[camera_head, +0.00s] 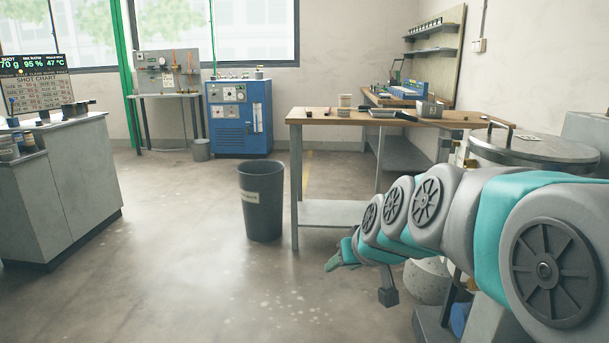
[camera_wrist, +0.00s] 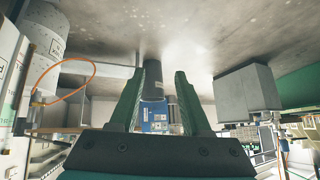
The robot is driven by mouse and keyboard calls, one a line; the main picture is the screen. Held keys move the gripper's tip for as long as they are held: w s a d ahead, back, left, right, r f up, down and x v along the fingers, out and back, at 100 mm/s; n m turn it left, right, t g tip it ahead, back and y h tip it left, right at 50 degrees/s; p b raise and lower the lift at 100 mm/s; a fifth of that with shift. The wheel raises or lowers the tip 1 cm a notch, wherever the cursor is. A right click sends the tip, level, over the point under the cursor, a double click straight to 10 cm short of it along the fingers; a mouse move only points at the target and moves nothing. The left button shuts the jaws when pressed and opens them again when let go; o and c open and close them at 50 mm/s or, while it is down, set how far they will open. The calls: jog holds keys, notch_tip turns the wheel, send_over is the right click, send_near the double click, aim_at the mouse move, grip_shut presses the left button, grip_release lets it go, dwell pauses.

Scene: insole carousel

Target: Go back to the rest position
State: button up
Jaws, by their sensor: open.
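My gripper (camera_head: 341,260) is at the far end of my grey and teal arm, low in front of the wooden workbench (camera_head: 365,119), in the head view. In the wrist view the two dark green fingers of my gripper (camera_wrist: 167,88) stand apart with nothing between them. The wrist picture appears upside down, with the floor at the top. The dark waste bin (camera_head: 262,200) stands to the left of my gripper in the head view, apart from it. Beyond the fingers, the bin (camera_wrist: 153,88) and the blue cabinet (camera_wrist: 157,118) show in the wrist view.
A round metal-topped drum or table (camera_head: 535,148) stands at the right, behind my arm. A grey counter (camera_head: 62,180) with a screen is on the left. The blue cabinet (camera_head: 239,118) stands at the back wall. The floor between counter and bin is clear.

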jog(key=s+d+f+g+h, duration=0.1)
jog(key=s+d+f+g, duration=0.1)
jog(key=s, duration=0.9)
jog(key=s+d+f+m+g+h, duration=0.1)
jog(key=s+d+f+g, duration=0.2)
jog(key=s+f, duration=0.3)
jog(key=s+d+f+m+g, duration=0.1)
jog(key=s+f+g, duration=0.3)
jog(key=s, duration=1.1)
jog(key=shift+s+d+f+g+h, duration=0.3)
jog(key=shift+s+d+f+h, duration=0.15)
jog(key=shift+d, duration=0.25)
